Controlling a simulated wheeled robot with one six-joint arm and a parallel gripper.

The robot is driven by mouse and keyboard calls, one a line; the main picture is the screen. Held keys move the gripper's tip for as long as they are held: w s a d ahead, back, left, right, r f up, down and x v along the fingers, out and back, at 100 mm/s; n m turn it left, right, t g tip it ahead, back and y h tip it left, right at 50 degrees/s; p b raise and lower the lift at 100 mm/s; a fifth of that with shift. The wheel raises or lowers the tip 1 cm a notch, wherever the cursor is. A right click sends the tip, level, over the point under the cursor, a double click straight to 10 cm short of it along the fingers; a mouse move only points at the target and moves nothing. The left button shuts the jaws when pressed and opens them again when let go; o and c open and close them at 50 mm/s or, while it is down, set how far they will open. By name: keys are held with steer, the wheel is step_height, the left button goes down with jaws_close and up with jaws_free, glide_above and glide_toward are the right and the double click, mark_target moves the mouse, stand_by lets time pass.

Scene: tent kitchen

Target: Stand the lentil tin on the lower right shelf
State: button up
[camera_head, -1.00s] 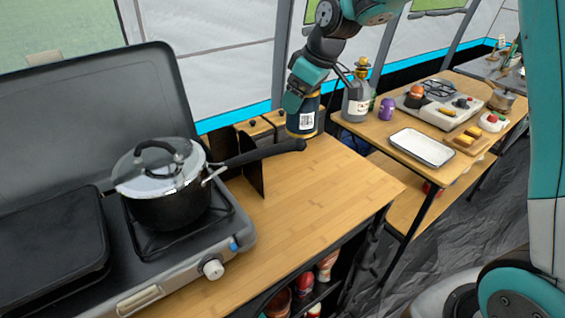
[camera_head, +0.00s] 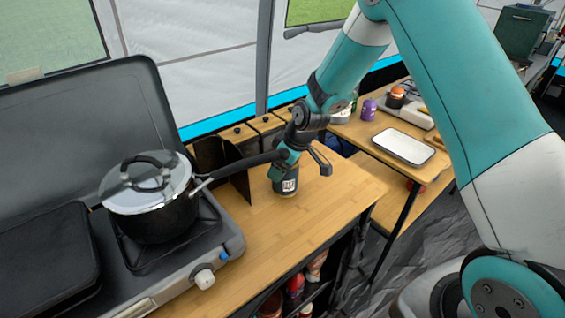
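The lentil tin, taken to be the dark tin with a gold band and a white printed label (camera_head: 289,186), is upright over the wooden counter (camera_head: 240,235), right of the pot handle. I cannot tell whether its base touches the wood. My gripper (camera_head: 286,168) comes from above and appears shut around the tin's upper part; the fingers are partly hidden. Under the counter is an open dark shelf unit (camera_head: 342,255) with jars and tins on its right side. Its inside is mostly hidden by the counter edge.
A stove (camera_head: 228,240) with a lidded pot (camera_head: 158,210) stands left, its long handle (camera_head: 240,163) reaching close to my gripper. A dark upright panel (camera_head: 238,185) stands behind. The counter's right front is clear. A side table holds a white tray (camera_head: 403,148).

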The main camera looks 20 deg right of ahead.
steer(key=o, duration=0.8)
steer(key=shift+f, duration=0.15)
steer(key=o, duration=0.3)
steer(key=shift+o, duration=0.2)
